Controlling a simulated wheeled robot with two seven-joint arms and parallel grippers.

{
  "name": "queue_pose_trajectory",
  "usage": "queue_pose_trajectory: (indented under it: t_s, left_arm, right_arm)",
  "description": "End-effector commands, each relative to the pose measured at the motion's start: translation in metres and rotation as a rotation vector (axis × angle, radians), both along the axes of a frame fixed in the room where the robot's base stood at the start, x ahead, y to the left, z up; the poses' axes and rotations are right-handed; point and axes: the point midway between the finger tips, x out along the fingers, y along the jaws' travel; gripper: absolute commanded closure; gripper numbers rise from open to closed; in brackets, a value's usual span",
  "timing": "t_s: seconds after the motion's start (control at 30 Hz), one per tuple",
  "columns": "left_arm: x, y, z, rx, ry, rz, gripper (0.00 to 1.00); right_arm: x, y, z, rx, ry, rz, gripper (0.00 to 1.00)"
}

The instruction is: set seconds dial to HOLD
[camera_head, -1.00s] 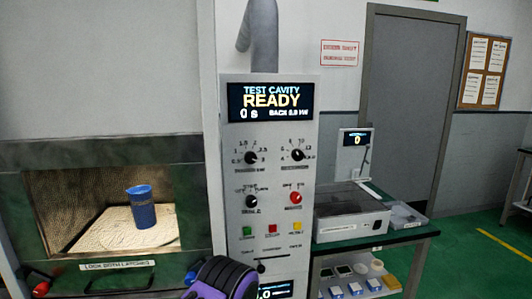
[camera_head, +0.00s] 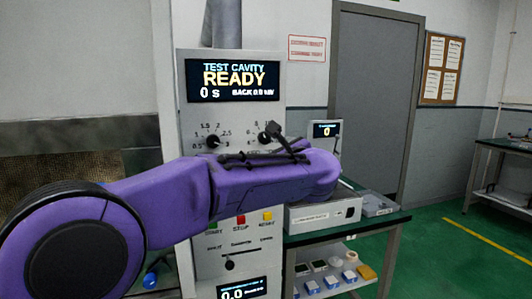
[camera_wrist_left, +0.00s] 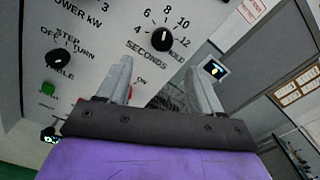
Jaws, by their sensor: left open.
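The seconds dial is a round black knob with a white mark. In the left wrist view the knob (camera_wrist_left: 162,39) sits straight ahead, beyond the fingertips, its mark pointing up near 8. The HOLD label is at its lower right, past 12. In the head view the dial (camera_head: 264,138) is partly covered by my gripper. My left gripper (camera_wrist_left: 160,66) is open and empty, its two grey fingers apart just below the dial, with no clear contact. In the head view the gripper (camera_head: 283,145) lies close to the panel. My right gripper is out of view.
The panel display (camera_head: 234,79) reads READY and 0 s. The power dial (camera_head: 212,141) is left of the seconds dial. Coloured buttons (camera_head: 240,220) lie below my arm, which hides the panel's middle. A bench (camera_head: 375,222) with a device stands right.

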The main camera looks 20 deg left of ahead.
Motion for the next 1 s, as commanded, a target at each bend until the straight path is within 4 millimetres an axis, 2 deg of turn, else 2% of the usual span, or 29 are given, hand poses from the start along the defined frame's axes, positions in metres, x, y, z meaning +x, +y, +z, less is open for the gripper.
queue_pose_trajectory:
  t_s: [0.1,0.5,0.63,0.87,0.9,0.97,1.0]
  left_arm:
    - [0.008,0.004,0.011,-0.035,-0.025,0.0,0.34]
    - [0.075,0.05,0.011,-0.03,-0.021,0.001,0.34]
    - [0.084,0.056,0.008,-0.028,-0.021,-0.001,0.34]
    - [0.086,0.057,0.006,-0.026,-0.021,-0.001,0.34]
    - [0.086,0.057,0.006,-0.026,-0.021,-0.001,0.38]
    - [0.086,0.057,0.006,-0.026,-0.021,-0.001,0.57]
    - [0.086,0.057,0.006,-0.026,-0.02,0.0,0.7]
  right_arm:
    - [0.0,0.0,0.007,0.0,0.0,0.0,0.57]
    - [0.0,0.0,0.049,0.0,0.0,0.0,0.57]
    - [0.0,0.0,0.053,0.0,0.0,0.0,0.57]
    - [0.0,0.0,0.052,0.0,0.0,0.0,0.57]
    - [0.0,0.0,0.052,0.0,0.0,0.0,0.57]
    - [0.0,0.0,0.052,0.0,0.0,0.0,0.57]
    - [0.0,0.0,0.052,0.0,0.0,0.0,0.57]
